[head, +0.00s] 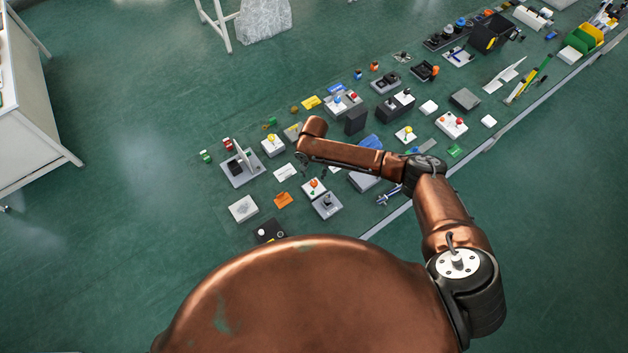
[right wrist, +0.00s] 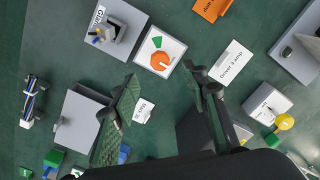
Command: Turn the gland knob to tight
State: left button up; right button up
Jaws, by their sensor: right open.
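A white square plate (right wrist: 176,45) carries a round orange knob (right wrist: 160,61) with a green sector beside it, in the right wrist view. The knob also shows in the head view (head: 313,184), small, on its white block. In the head view my right forearm hides most of that gripper. My left gripper is not in view.
A grey box with a post and a partly readable label (right wrist: 118,40) stands left of the plate. A white card (right wrist: 232,62) and an orange card (right wrist: 212,9) lie to its right.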

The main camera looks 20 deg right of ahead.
aim_at(314, 182)
jog(key=shift+w+d+f, duration=0.1)
jog(key=shift+f, duration=3.7)
jog(key=shift+c, duration=0.6)
grip_shut()
